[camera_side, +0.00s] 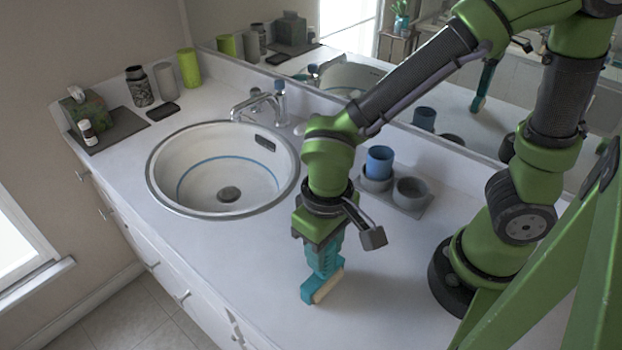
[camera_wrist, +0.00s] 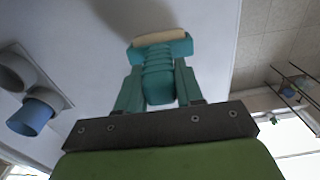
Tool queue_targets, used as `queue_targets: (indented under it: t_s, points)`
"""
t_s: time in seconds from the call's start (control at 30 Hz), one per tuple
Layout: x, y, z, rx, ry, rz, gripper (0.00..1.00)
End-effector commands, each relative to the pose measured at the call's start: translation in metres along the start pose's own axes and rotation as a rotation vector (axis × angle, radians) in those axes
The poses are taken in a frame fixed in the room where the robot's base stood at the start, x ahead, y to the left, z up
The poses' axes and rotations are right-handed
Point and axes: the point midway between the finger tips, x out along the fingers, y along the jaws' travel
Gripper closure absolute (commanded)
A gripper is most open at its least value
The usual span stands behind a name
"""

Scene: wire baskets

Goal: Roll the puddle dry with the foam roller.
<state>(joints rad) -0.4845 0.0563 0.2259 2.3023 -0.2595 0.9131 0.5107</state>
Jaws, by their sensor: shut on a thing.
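The foam roller has a cream roller (camera_side: 328,284) on a teal frame and a ribbed teal handle. In the side view it is low over the white counter to the right of the sink; I cannot tell whether it touches. My gripper (camera_side: 321,252) points down and is shut on the roller's handle. In the wrist view, the gripper's teal fingers (camera_wrist: 158,88) stand on both sides of the handle, with the cream roller (camera_wrist: 160,38) beyond the fingertips. I cannot make out the puddle on the counter in either view.
A round sink (camera_side: 165,190) with a faucet (camera_side: 258,103) is to the left. A grey holder with cups, one a blue cup (camera_side: 379,161), stands behind my gripper. A mirror runs along the back. The counter's front edge is close to the roller; bare counter (camera_side: 400,270) lies to the right.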

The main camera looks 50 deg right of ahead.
Motion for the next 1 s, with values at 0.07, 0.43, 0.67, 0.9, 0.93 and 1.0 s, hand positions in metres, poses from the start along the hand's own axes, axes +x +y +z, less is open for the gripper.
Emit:
queue_targets:
  t_s: [0.07,0.43,0.67,0.9,0.93,1.0]
  points:
    - [0.0,0.001,0.009,-0.003,-0.001,0.002,1.0]
    - [0.001,0.001,0.025,0.0,-0.003,0.001,1.0]
    - [-0.003,0.001,0.025,0.001,-0.002,0.001,1.0]
    - [-0.023,0.001,0.024,0.001,0.003,-0.001,1.0]
    - [-0.025,0.001,0.024,0.001,0.002,-0.001,1.0]
    - [-0.031,0.001,0.024,0.0,0.002,-0.001,1.0]
